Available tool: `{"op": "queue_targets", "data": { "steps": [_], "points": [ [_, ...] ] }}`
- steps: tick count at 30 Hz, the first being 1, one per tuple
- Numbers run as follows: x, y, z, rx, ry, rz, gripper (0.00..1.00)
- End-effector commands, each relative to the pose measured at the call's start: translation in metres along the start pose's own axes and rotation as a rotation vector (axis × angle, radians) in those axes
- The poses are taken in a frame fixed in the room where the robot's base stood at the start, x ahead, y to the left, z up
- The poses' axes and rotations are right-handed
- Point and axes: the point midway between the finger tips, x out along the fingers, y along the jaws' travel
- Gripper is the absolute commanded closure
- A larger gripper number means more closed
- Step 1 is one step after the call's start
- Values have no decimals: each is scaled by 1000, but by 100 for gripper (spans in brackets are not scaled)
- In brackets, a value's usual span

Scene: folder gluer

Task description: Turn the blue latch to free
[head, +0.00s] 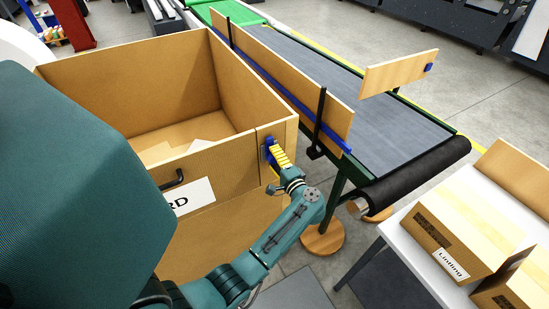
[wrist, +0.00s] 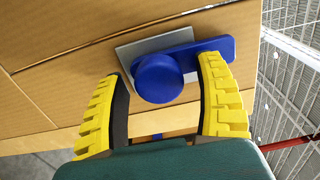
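The blue latch (wrist: 160,77) has a round knob and a flat bar running right from it. It is mounted on a grey plate (wrist: 143,46) on the brown panel in the wrist view. In the head view the latch (head: 267,152) is at the right front corner of the large box, mostly hidden by my gripper (head: 279,154). My gripper (wrist: 163,68) is open in the wrist view. Its yellow fingers stand either side of the knob, with a gap showing on both sides. The right fingertip overlaps the bar's right end; contact cannot be told.
The large open box (head: 235,85) has a black handle (head: 173,181) on its front. A conveyor (head: 345,90) with a wooden side board runs behind it on the right. A white table (head: 410,245) with cartons (head: 455,228) stands at the lower right.

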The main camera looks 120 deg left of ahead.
Motion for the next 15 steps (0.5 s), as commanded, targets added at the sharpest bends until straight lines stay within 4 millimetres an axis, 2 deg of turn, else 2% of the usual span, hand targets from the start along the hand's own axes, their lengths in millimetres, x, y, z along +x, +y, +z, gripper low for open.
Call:
{"op": "queue_targets", "data": {
  "steps": [8, 11, 15],
  "points": [
    [-7, 0, -1, -1, 3, 0, 30],
    [-23, 0, -1, 0, 6, -1, 30],
    [-59, 0, -2, 0, 8, 0, 30]
  ]
}}
